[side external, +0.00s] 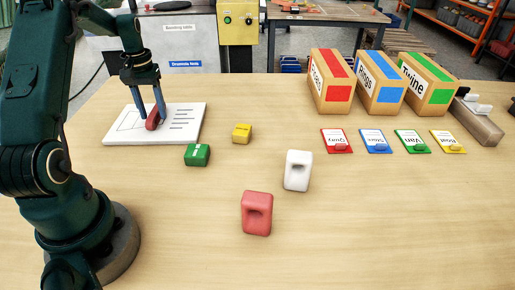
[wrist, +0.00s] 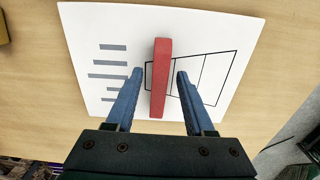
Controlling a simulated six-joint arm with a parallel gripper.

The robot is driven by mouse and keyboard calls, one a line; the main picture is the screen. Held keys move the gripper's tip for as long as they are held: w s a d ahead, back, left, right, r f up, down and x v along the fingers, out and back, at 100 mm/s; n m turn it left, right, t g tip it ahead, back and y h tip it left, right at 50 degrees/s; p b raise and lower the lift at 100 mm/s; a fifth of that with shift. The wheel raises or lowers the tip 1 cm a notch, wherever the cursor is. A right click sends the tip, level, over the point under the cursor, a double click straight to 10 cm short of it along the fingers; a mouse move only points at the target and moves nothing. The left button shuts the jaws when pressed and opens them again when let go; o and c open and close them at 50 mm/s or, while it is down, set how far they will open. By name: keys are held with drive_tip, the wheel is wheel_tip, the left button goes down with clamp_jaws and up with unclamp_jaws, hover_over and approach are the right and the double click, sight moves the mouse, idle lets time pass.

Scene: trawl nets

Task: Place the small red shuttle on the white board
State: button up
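The small red shuttle (side external: 152,122) is on the white board (side external: 187,122), which lies flat on the table at the left. In the wrist view, the shuttle (wrist: 161,80) is a narrow red bar lying across the board's (wrist: 215,28) printed boxes, beside grey printed bars. My gripper (side external: 151,114) is low over the board with its fingers on either side of the shuttle. In the wrist view, my gripper (wrist: 160,75) is open, with a visible gap between the shuttle and each finger. The shuttle's underside is hidden.
A green block (side external: 197,155) and a yellow block (side external: 242,133) stand right of the board. A white block (side external: 298,170) and a larger red block (side external: 257,213) are nearer. Labelled boxes (side external: 379,88) and coloured cards (side external: 375,141) are at right. The front right table is clear.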

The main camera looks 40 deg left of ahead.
sight(153, 113)
drive_tip(key=shift+r, duration=0.1)
wheel_tip(153, 113, up, 12)
drive_tip(key=w+d+r+m+t, duration=0.15)
drive_tip(key=d+r, duration=0.25)
drive_tip(key=d, duration=0.5)
drive_tip(key=s+d+f+m+t, duration=0.1)
drive_tip(key=s+d, duration=0.4)
drive_tip(key=d, duration=0.5)
drive_tip(key=s+d+f+m+t, duration=0.2)
drive_tip(key=s+d+m, duration=0.4)
drive_tip(key=d, duration=0.4)
drive_tip(key=shift+d+f+t, duration=0.15)
drive_tip(key=shift+f+t, duration=0.05)
drive_tip(key=shift+t, duration=0.35)
